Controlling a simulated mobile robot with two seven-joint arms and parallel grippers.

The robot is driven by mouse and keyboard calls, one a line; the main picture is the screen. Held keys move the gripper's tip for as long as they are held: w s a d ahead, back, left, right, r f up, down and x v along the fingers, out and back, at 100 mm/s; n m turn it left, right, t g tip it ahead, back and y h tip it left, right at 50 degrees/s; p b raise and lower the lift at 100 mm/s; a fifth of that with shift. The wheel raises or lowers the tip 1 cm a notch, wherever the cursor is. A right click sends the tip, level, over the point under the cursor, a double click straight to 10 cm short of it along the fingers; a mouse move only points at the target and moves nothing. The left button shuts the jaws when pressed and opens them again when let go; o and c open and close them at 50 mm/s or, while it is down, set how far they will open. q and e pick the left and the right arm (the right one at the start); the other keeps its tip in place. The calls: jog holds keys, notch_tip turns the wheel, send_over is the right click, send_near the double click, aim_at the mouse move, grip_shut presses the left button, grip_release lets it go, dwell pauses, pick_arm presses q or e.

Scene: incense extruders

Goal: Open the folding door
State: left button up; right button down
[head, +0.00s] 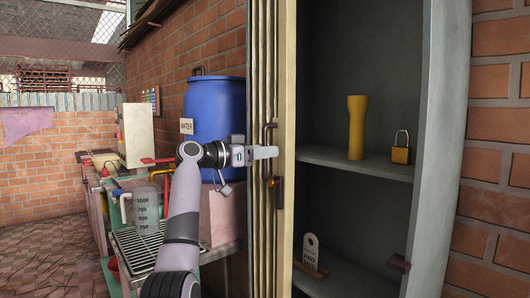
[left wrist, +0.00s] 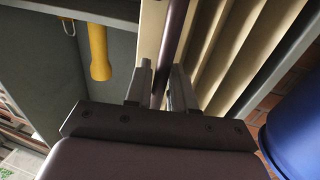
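The folding door (head: 261,80) is a cream pleated panel, its folds bunched at the left side of a grey cabinet, whose inside is open to view. A dark vertical bar handle (head: 268,134) is on its edge frame, with a brass-coloured latch (head: 278,190) below. My left gripper (head: 264,152) is at the handle. In the left wrist view the handle bar (left wrist: 172,35) runs between the two fingers of my left gripper (left wrist: 161,80), which are close around it. The pleats (left wrist: 235,45) show to the right there. My right gripper is not in view.
A yellow flashlight (head: 357,128) and a brass padlock (head: 401,148) stand on the cabinet shelf (head: 350,160). A white tag (head: 310,250) is on the lower shelf. A blue water barrel (head: 214,105) and a cluttered workbench (head: 135,185) stand left of the door, close to my left arm.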

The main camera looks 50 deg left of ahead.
pick_arm(q)
jog(key=shift+o, duration=0.3)
jog(key=b+v, duration=0.1)
jog(key=v, duration=0.6)
jog(key=shift+b, duration=0.4)
jog(key=shift+s, duration=0.1)
